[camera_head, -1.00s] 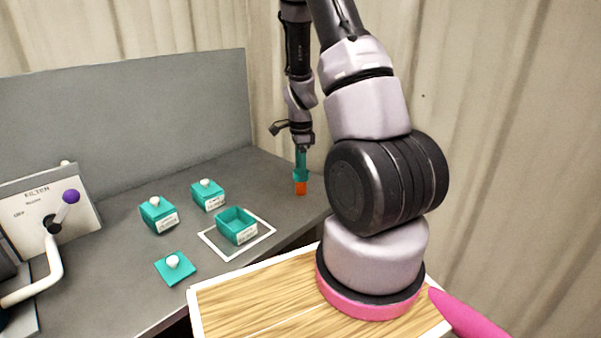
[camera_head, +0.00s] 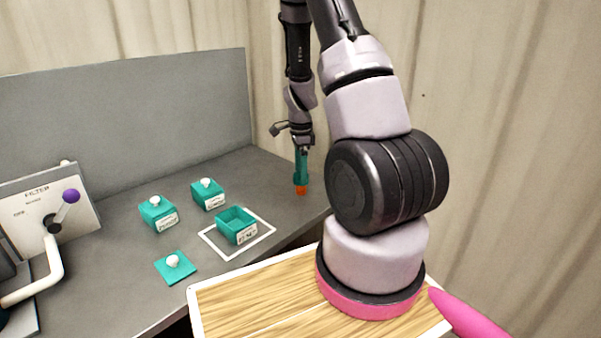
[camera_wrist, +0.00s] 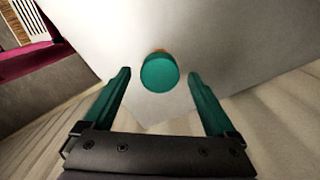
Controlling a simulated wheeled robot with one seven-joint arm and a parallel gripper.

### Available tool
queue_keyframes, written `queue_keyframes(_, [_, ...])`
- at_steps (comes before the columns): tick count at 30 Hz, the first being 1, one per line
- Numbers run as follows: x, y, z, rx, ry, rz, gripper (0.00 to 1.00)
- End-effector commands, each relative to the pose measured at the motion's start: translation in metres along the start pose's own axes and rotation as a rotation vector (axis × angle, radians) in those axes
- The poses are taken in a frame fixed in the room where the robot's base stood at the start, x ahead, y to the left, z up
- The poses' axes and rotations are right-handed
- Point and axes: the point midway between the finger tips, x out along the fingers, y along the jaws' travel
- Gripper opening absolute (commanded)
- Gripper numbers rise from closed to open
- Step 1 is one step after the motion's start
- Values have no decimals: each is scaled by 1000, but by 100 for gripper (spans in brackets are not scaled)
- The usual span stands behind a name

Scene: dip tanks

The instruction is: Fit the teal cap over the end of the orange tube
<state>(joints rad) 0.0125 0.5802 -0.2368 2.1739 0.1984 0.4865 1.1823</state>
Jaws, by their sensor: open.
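The teal cap (camera_wrist: 160,74) shows in the wrist view as a round disc between my fingertips, apart from both. A sliver of the orange tube (camera_wrist: 157,51) shows just behind its upper edge. In the head view the tube (camera_head: 301,191) stands at the far right of the grey bench, under my gripper (camera_head: 301,180), with teal directly above the orange. The cap is over the tube's upper end; how deep it sits I cannot tell. My gripper (camera_wrist: 158,75) is open, its teal fingers pointing down around the cap without touching it.
Two lidded teal boxes (camera_head: 158,213) (camera_head: 208,194), an open teal box (camera_head: 237,226) in a white outline and a loose teal lid (camera_head: 175,267) lie left on the bench. A lever panel (camera_head: 48,212) stands far left. A wooden board (camera_head: 255,300) is in front.

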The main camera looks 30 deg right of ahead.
Motion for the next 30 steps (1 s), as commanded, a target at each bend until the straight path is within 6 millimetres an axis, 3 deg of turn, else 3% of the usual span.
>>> queue_keyframes(12, [-86, -1, 1, -2, -1, -5, 92])
queue_keyframes(20, [-114, 1, 2, -10, -5, -7, 92])
queue_keyframes(23, [-133, 6, 8, -64, -28, -33, 92])
queue_keyframes(26, [-166, 18, 21, -184, -68, -91, 92])
queue_keyframes(30, [-224, 48, 41, -423, -115, -208, 92])
